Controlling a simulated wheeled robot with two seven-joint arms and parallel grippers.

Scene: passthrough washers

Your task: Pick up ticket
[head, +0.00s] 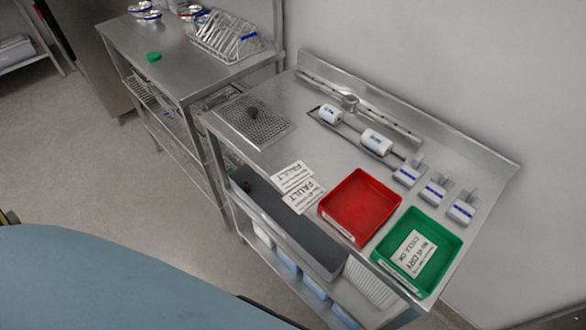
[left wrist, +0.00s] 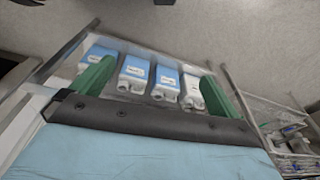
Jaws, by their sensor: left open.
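Two white paper tickets printed "FAULT" lie on the steel table, an upper one (head: 291,175) and a lower one (head: 303,196), partly overlapping, left of the red tray (head: 360,205). Another white ticket (head: 414,255), with "DRY" and "CYCLE OK" readable, lies in the green tray (head: 456,245). My left gripper (left wrist: 160,75) shows in the left wrist view with two green fingers spread wide and nothing between them. It is apart from the tickets, which do not show in that view. My right gripper is out of view.
White rolls (head: 376,142) on a rod and several small white blocks with blue bands (head: 436,188) stand along the table's back. A second steel table (head: 185,75) stands at the back left. Floor (head: 90,180) is clear.

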